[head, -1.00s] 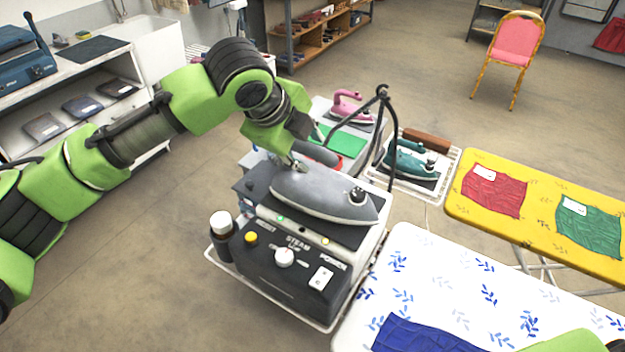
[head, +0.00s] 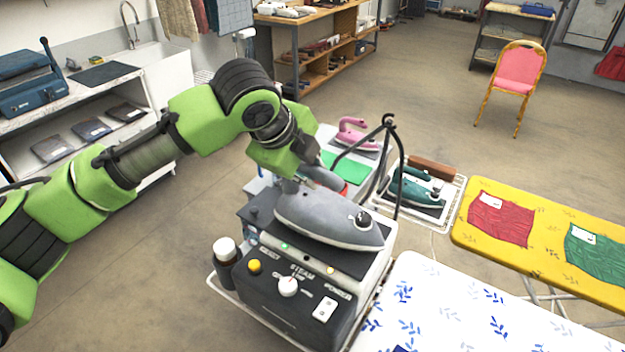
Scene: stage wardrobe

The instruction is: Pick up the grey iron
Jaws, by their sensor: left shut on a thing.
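The grey iron (head: 325,219) lies on top of the dark steam station (head: 285,287), its nose pointing right. My left gripper (head: 297,186) is at the iron's handle end, shut on the handle, which my fingers and wrist partly hide. I cannot tell whether the iron's sole touches the station or is slightly above it. My right gripper is not in the head view.
A black stand with a cable (head: 398,165) rises just behind the iron. A teal iron (head: 416,188) and a pink iron (head: 355,135) sit beyond. A white patterned board (head: 445,310) is at right front, and a yellow board (head: 530,235) is farther right.

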